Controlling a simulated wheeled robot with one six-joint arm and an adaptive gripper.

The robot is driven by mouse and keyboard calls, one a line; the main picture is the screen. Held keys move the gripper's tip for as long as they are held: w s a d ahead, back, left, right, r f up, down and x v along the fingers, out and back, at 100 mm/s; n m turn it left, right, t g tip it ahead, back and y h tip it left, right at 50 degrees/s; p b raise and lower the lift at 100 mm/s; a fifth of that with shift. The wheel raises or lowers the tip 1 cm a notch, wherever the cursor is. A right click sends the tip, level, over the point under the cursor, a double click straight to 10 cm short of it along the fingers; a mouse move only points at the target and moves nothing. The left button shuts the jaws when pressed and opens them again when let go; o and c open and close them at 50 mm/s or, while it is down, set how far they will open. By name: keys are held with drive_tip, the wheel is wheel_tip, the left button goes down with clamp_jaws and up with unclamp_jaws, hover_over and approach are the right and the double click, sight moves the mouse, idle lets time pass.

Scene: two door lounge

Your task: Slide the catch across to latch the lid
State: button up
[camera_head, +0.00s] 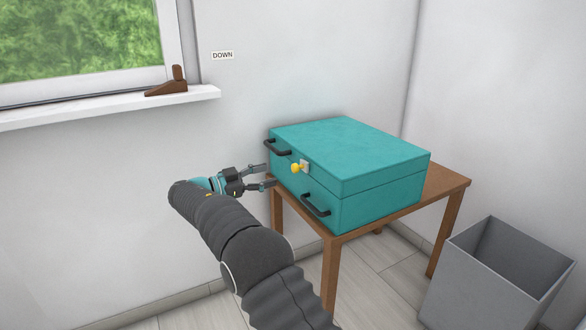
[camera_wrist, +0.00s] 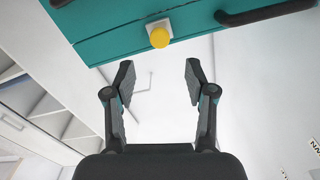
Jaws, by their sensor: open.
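A teal box (camera_head: 384,178) with a shut lid (camera_head: 350,150) stands on a small wooden table. The catch, a yellow knob (camera_head: 296,168) on a pale plate (camera_head: 305,165), sits on its front at the lid seam; the knob also shows in the wrist view (camera_wrist: 159,37). Two black handles (camera_head: 316,205) are on the same face. My gripper (camera_head: 269,176) is open and empty, left of the box front in the head view. In the wrist view its fingers (camera_wrist: 159,77) point toward the knob, with a gap between; neither touches it.
The wooden table (camera_head: 455,184) stands near the room corner. A grey bin (camera_head: 480,280) is on the floor at right. A window sill (camera_head: 110,105) with a brown object (camera_head: 168,86) is at upper left, beside a "DOWN" label (camera_head: 222,55).

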sight(293, 168)
drive_tip(key=p+x, duration=0.1)
drive_tip(key=x, duration=0.8)
drive_tip(key=shift+w+d, duration=0.2)
drive_tip(key=shift+d, duration=0.05)
clamp_jaws()
